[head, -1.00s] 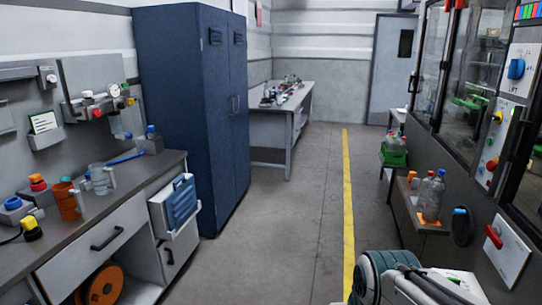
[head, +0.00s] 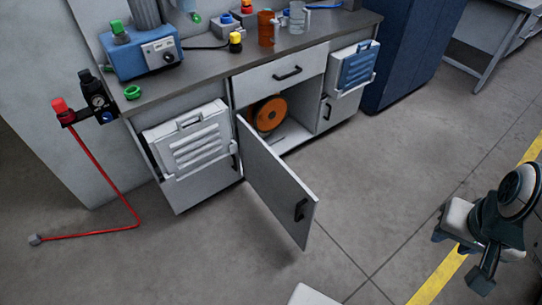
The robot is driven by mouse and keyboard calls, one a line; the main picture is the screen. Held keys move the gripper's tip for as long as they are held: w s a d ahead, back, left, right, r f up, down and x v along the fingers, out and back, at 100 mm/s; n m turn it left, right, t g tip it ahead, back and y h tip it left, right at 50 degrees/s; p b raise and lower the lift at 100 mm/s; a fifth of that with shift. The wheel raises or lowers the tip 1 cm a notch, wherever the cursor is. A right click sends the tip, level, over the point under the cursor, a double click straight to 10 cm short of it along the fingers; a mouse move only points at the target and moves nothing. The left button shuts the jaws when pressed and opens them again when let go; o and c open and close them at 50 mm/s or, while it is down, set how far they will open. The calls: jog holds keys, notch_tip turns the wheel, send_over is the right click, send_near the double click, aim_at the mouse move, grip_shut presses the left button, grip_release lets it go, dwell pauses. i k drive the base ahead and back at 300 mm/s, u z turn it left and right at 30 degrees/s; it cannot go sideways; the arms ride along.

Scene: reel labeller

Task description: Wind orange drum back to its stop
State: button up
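The orange drum (head: 268,115) stands inside the lower cabinet of the workbench in the head view, its round face with a dark hub turned outward. Part of its left side is hidden by the cabinet frame and door. The grey cabinet door (head: 276,184) with a black handle is swung wide open toward me. The end of my arm with my gripper (head: 463,256) is at the right edge, over the floor and far from the drum. Nothing is seen held; whether the fingers are apart is unclear.
The workbench (head: 205,73) carries a blue device (head: 143,54), an orange cup (head: 266,29) and small parts. A red hose (head: 105,180) runs from a wall valve to the floor. A blue locker (head: 412,50) stands beyond the bench. The floor between bench and yellow line is clear.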

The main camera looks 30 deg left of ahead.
aim_at(266, 114)
jog(key=u, duration=1.4)
